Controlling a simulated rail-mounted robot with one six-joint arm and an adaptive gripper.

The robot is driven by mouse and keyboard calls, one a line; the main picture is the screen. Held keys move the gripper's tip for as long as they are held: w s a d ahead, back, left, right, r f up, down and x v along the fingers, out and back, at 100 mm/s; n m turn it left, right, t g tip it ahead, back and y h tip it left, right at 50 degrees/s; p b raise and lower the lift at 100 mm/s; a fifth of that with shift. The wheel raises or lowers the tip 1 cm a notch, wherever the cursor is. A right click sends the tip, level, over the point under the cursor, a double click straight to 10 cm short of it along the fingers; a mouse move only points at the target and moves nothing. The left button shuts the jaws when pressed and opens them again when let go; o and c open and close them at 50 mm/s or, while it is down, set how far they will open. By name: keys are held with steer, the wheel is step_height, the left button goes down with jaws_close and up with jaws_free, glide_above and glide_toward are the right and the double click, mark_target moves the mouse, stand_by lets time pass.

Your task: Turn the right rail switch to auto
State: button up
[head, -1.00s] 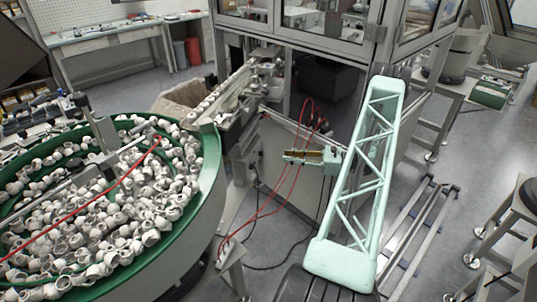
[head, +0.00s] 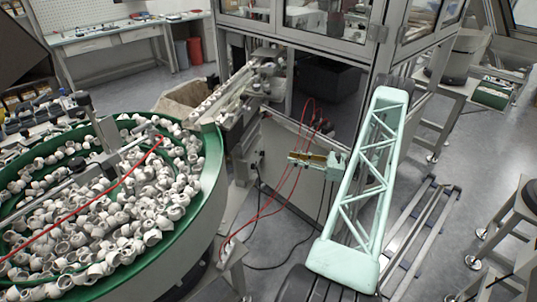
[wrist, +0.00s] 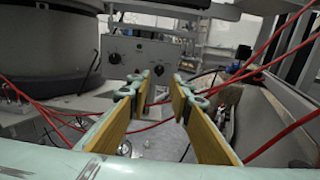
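In the wrist view a grey control box (wrist: 139,52) faces me, with two dark round knobs. The left knob (wrist: 115,58) and the right knob (wrist: 158,70) are small, and their pointer positions and labels cannot be read. The right knob shows between my fingertips, in line with the gap and farther off. My gripper (wrist: 160,92) is open, its yellow pads apart with nothing between them. In the head view my gripper (head: 308,159) points left, in front of the cabinet; the switches cannot be made out there.
Red hoses (wrist: 272,62) run close around my gripper. A green bowl feeder (head: 214,160) full of white fittings stands at left. The framed cabinet (head: 372,51) is behind my arm. A linear rail (head: 418,238) lies on the floor at right, with open floor around it.

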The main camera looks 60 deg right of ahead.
mark_target(262, 154)
steer(key=b+x, duration=0.1)
steer(key=x, duration=1.2)
steer(key=shift+f, duration=0.1)
jaws_close()
